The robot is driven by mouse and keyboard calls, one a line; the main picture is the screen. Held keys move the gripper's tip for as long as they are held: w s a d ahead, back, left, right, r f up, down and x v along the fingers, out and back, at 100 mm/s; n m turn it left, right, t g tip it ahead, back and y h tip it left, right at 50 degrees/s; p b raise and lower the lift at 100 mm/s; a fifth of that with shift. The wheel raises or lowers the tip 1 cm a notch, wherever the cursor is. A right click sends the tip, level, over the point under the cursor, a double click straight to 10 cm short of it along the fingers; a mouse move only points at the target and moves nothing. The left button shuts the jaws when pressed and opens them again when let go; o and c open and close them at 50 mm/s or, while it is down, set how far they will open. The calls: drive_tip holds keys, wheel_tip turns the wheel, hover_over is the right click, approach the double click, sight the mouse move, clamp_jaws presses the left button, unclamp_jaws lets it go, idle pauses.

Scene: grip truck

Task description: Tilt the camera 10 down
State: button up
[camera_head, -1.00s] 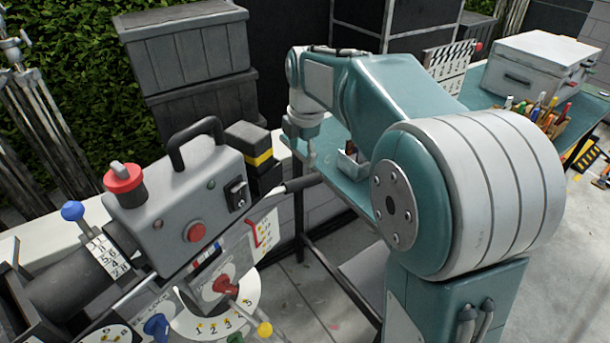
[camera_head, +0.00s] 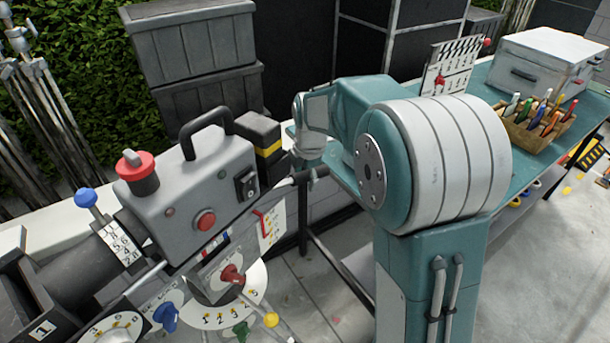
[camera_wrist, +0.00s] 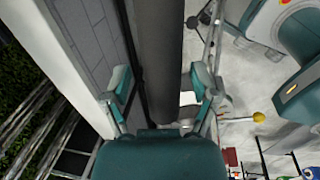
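The grey film camera (camera_head: 185,195) stands at the left of the head view, with a red-topped knob and a black carrying handle. A rod with a dark grip (camera_head: 311,173) sticks out from its right side. My gripper (camera_head: 312,165) is at that grip, partly hidden by its own wrist. In the wrist view my gripper (camera_wrist: 160,85) is open, with its two teal fingers apart. A dark cylinder (camera_wrist: 160,45), seemingly the grip, runs between them with gaps on both sides. A white numbered dial (camera_head: 215,318) sits low on the camera mount.
A teal table (camera_head: 520,175) behind my arm bears a white case (camera_head: 548,62), a clapperboard (camera_head: 450,68) and a tool box (camera_head: 535,128). Dark crates (camera_head: 195,50) stand at the back left. Blue, green and yellow knobs (camera_head: 271,320) crowd the mount's lower part.

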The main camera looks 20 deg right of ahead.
drive_tip(key=shift+d, duration=0.35)
clamp_jaws()
drive_tip(key=shift+t+h, duration=0.6)
drive_tip(key=shift+h, duration=0.1)
drive_tip(key=shift+w+a+v, duration=0.1)
drive_tip(key=shift+w+v, duration=0.05)
drive_tip(key=shift+v, duration=0.7)
drive_tip(key=shift+w+a+v, duration=0.1)
drive_tip(key=shift+w+v, duration=0.05)
drive_tip(key=shift+v, duration=0.7)
drive_tip(key=shift+w+a+v, duration=0.1)
drive_tip(key=shift+w+v, duration=0.05)
drive_tip(key=shift+v, duration=0.7)
drive_tip(key=shift+o, duration=0.6)
unclamp_jaws()
drive_tip(key=v, duration=1.2)
